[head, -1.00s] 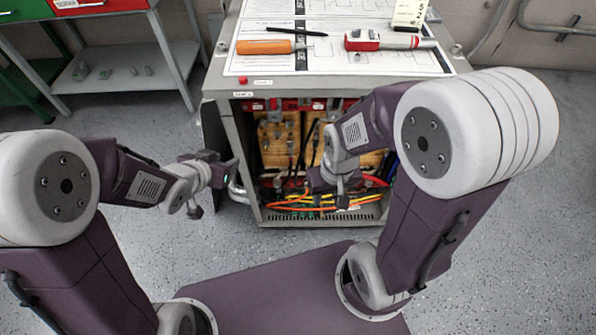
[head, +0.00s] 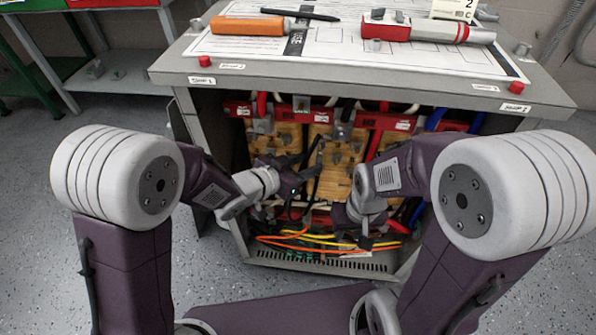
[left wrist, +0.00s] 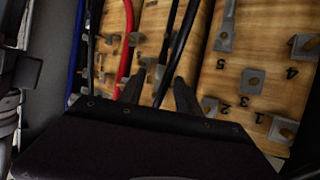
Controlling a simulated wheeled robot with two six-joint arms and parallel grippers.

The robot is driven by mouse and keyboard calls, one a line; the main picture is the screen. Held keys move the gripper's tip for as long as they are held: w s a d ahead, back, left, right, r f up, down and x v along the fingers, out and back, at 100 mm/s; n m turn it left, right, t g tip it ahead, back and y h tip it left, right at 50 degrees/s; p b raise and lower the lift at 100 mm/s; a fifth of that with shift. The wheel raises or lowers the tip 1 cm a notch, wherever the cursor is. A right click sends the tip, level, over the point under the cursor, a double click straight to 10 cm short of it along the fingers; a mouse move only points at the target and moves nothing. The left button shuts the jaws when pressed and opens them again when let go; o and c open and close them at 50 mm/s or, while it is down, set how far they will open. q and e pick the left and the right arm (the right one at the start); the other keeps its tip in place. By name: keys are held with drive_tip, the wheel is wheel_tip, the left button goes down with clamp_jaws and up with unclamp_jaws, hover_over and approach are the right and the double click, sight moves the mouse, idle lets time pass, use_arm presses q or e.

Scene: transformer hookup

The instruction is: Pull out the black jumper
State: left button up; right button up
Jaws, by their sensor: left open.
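Thin black cables show in front of the wooden terminal boards inside the open cabinet. In the left wrist view, one black cable (left wrist: 182,50) runs down between my left gripper's fingers; I cannot tell for sure which cable is the black jumper. My left gripper (left wrist: 158,80) is open, its fingers pointing at the board. In the head view my left gripper (head: 303,170) is inside the cabinet front, near the middle board, and hides part of the cables. My right gripper (head: 366,232) hangs low in front of the right board; its jaws are not clear.
Wooden terminal boards (head: 341,165) carry metal lugs and small posts. A red cable (left wrist: 127,45) runs close left of my fingers in the wrist view. Orange and yellow wires (head: 290,240) lie on the cabinet floor. A screwdriver (head: 247,26) and red-white tool (head: 420,28) lie on top.

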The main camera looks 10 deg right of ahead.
sight(318, 160)
use_arm(q)
drive_tip(key=b+x, duration=0.1)
drive_tip(key=x, duration=0.3)
drive_tip(key=shift+w+d+f, duration=0.1)
drive_tip(key=shift+c, duration=0.3)
clamp_jaws()
